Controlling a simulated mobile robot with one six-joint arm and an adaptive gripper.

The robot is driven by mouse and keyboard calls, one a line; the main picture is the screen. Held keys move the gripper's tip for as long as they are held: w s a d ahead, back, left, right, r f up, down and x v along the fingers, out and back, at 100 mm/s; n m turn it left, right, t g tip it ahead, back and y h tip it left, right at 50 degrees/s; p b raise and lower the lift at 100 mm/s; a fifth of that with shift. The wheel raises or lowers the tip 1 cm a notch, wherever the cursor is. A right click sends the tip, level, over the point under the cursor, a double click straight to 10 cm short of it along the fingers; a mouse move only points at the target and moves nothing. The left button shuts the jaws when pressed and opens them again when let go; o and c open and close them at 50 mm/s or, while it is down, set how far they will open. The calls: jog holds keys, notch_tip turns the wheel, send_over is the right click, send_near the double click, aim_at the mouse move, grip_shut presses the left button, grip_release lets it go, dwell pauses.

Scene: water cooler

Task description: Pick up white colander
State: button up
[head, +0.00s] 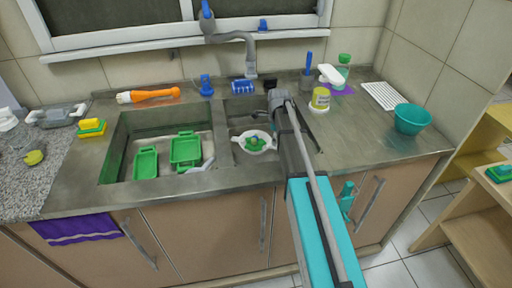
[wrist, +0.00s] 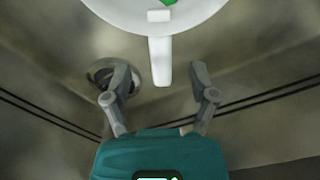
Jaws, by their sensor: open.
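The white colander (head: 254,149) sits in the small right-hand sink basin in the head view, with green and blue items in it. In the wrist view the white colander (wrist: 112,11) shows at the top, with its handle (wrist: 160,62) pointing down towards my gripper (wrist: 163,88). My gripper is open, its two fingers on either side of the line of the handle. The handle's tip lies at about the fingertips; I cannot tell the depth between them. In the head view my gripper (head: 278,102) is over the right side of the basin, its fingertips hard to make out.
A drain (wrist: 110,75) shows in the wrist view beside the left finger. The faucet (head: 248,55) rises behind the basin. A yellow can (head: 320,99) stands to the right, and a teal bowl (head: 410,119) further right. Green trays (head: 185,149) lie in the left basin.

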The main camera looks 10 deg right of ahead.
jog(key=shift+f, duration=0.1)
jog(key=shift+f+b, duration=2.55)
jog(key=shift+b, duration=0.05)
grip_shut()
